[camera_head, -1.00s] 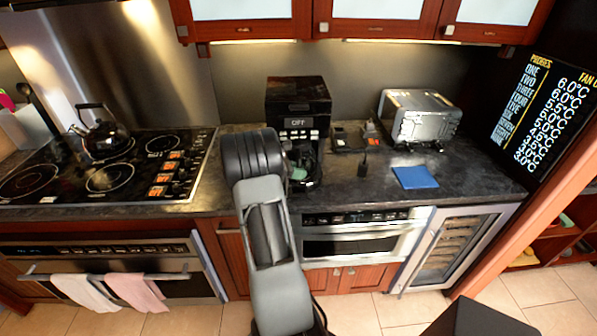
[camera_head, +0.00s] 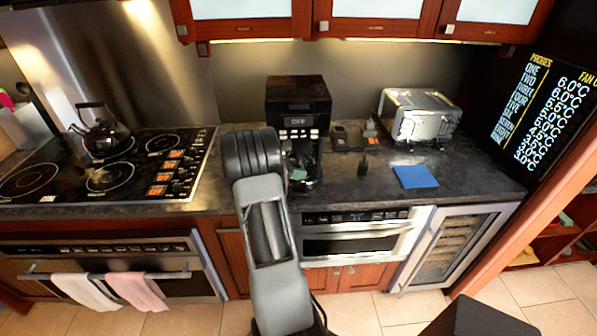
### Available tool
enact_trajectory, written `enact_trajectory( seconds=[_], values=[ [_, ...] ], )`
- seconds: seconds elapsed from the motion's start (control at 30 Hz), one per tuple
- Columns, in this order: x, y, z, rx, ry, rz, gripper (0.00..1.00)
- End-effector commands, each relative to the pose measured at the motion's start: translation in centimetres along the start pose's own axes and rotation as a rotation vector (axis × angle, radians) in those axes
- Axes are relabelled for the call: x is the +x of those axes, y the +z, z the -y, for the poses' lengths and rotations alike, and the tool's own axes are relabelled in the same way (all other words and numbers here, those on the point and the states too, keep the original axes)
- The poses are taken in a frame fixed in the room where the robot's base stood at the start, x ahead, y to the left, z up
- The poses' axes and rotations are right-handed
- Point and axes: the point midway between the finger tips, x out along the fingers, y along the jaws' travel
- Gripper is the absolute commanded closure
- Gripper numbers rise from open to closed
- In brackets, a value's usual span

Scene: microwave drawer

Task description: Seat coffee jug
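The black coffee machine (camera_head: 298,97) stands upright on the dark counter against the back wall, with a lit display and a row of buttons on its front. My arm reaches up to the front left of the machine. Dark shapes with a small green patch (camera_head: 298,174) show in the machine's lower bay, just right of my arm. The jug and my gripper seem to be among these shapes, but I cannot separate them. My arm hides part of this area. I cannot see the fingertips or whether they hold the jug.
A silver toaster (camera_head: 420,116) and a blue cloth or mat (camera_head: 415,177) are on the counter to the right. Small dark items (camera_head: 350,137) lie between toaster and machine. A kettle (camera_head: 100,134) stands on the cooktop at left. Upper cabinets (camera_head: 375,18) hang above the machine.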

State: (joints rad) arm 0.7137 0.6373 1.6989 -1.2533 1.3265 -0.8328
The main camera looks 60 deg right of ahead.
Motion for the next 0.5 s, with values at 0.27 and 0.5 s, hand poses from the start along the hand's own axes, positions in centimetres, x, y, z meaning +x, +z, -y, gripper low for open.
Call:
enact_trajectory(
  seconds=[0.27,0.5],
  values=[
    [0.02,-0.05,0.02,-0.001,0.0,0.0,0.53],
    [0.0,-0.15,0.05,-0.003,-0.001,-0.001,0.52]
  ],
)
